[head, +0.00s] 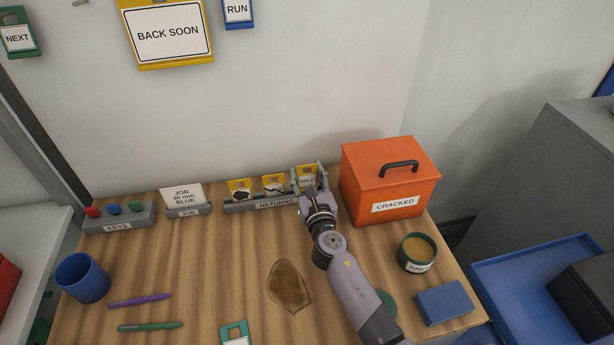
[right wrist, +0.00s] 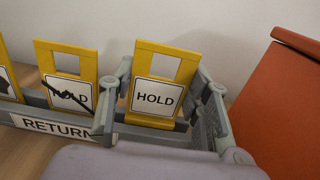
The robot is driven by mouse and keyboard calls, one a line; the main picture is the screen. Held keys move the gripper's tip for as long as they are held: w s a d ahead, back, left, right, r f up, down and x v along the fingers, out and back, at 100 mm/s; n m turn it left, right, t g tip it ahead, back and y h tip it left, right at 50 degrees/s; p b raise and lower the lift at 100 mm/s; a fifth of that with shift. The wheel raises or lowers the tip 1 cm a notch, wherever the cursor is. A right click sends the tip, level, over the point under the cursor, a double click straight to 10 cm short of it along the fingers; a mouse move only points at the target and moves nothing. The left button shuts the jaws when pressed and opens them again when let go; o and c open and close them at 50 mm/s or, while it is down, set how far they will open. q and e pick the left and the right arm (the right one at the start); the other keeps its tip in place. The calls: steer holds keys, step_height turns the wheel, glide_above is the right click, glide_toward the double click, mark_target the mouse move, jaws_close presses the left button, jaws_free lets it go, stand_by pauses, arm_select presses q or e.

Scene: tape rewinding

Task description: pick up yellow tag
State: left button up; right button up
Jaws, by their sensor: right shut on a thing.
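A yellow tag with a white HOLD label (head: 307,181) stands at the right end of the grey RETURNS rack (head: 240,207); the same HOLD tag (right wrist: 155,97) is upright in the right wrist view. My right gripper (head: 309,175) is shut on this tag, with one finger at each side edge. The tag's lower edge is still at the rack. Another yellow tag (right wrist: 68,65), its HOLD label crossed by a black mark, stands to the left, and a third yellow tag (head: 239,187) with a dark mark is at the rack's left end. My left gripper is not seen.
An orange CRACKED box (head: 385,185) stands close right of my right gripper. A JOB card holder (head: 185,200) and a KEYS rack (head: 118,218) are left. A brown stain (head: 289,286), a blue cup (head: 82,278) and pens lie nearer. A BACK SOON sign (head: 168,32) hangs on the wall.

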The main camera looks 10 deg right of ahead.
step_height(320, 180, up, 8)
steer(key=p, duration=0.5)
step_height(320, 180, up, 10)
steer(key=p, duration=0.3)
steer(key=shift+r+p, duration=0.2)
steer(key=shift+p, duration=0.2)
